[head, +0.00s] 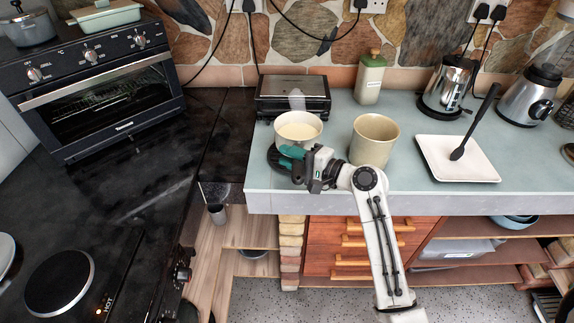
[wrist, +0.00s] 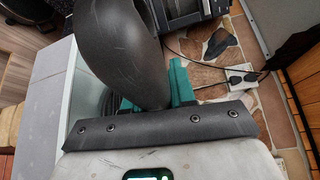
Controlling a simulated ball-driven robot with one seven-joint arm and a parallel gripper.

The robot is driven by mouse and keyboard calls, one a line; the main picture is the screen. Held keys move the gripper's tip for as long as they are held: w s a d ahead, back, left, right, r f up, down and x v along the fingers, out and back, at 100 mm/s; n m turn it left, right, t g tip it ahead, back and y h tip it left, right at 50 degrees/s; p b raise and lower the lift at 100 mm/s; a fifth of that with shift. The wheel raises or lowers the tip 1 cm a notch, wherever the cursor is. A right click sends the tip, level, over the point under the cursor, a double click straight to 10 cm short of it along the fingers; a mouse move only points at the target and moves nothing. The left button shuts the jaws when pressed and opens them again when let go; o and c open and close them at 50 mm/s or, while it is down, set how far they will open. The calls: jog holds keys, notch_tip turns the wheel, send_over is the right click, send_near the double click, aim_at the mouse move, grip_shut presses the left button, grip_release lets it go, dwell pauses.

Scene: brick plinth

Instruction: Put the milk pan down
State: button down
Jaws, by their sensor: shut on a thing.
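The milk pan (head: 299,127) is cream-coloured, with pale milk in it and a wisp of steam above. It is upright at the left end of the pale blue-green counter (head: 330,204), near the front edge. I cannot tell whether its base touches the counter. My gripper (head: 289,157), with green fingers, is shut on the pan's dark handle (head: 276,161) on the near side. In the wrist view the thick dark grey handle (wrist: 122,45) runs between the green fingers of my gripper (wrist: 155,92); the pan's bowl is not clearly seen there.
A cream canister (head: 375,141) stands close right of the pan, and a black appliance (head: 293,96) behind it. A white square plate (head: 456,158) with a black utensil lies further right. At left, a round hotplate (head: 58,281) is beside a lit HOT lamp.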

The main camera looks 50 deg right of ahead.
jog(key=shift+w+d+f, duration=0.15)
jog(key=shift+w+f, duration=0.15)
jog(key=shift+f, duration=0.55)
jog(key=shift+w+d+f, duration=0.1)
jog(key=shift+w+f, duration=0.2)
jog(key=shift+f, duration=0.55)
jog(key=shift+w+d+f, duration=0.15)
jog(key=shift+w+f, duration=0.15)
jog(key=shift+f, duration=0.55)
jog(key=shift+f, duration=0.2)
jog(key=c, duration=0.9)
grip_release()
